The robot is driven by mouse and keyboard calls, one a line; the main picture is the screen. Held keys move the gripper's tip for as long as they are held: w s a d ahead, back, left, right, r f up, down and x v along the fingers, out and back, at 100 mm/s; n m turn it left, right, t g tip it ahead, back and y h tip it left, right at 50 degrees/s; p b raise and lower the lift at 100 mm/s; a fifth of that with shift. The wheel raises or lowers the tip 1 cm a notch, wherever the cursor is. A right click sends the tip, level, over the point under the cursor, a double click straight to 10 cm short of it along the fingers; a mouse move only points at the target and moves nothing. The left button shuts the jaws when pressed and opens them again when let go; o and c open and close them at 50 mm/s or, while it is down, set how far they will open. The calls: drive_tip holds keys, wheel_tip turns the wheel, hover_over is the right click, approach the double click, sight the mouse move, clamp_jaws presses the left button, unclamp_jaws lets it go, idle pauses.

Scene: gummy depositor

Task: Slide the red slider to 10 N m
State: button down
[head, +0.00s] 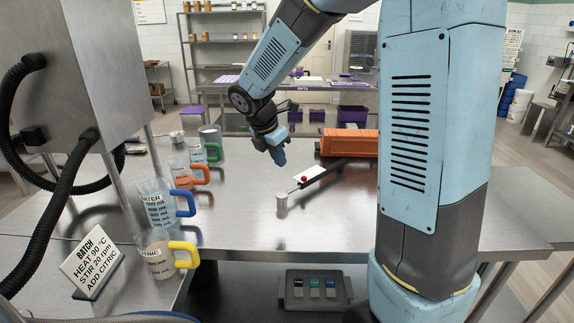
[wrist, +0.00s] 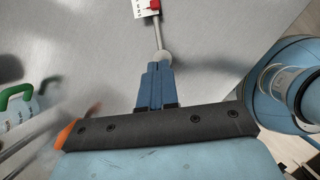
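The red slider (head: 304,179) sits at a white scale plate (head: 309,171) on a dark arm that reaches out from an orange housing (head: 350,143). In the wrist view the red slider (wrist: 154,4) is at the top edge, partly cut off, on the white plate (wrist: 142,9). The scale's numbers are too small to read. My gripper (head: 281,160) hangs above the table, left of and behind the slider, apart from it.
A thin rod runs from the plate to a small metal cylinder (head: 282,202). Cups with blue (head: 156,205), orange (head: 183,174) and yellow handles (head: 157,256) stand at the left, near a batch sign (head: 90,267). The table between the cups and the cylinder is clear.

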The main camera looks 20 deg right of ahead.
sight(304, 179)
drive_tip(key=x, duration=0.8)
drive_tip(key=shift+d+f, duration=0.1)
drive_tip(key=shift+f, duration=0.3)
drive_tip(key=d, duration=0.1)
drive_tip(key=w+d, duration=0.1)
drive_tip(key=shift+w+d+f, duration=0.15)
drive_tip(key=shift+w+d, duration=0.05)
drive_tip(key=shift+d, duration=0.15)
drive_tip(key=shift+w+d, duration=0.25)
drive_tip(key=shift+d, duration=0.25)
drive_tip(key=shift+w, duration=0.15)
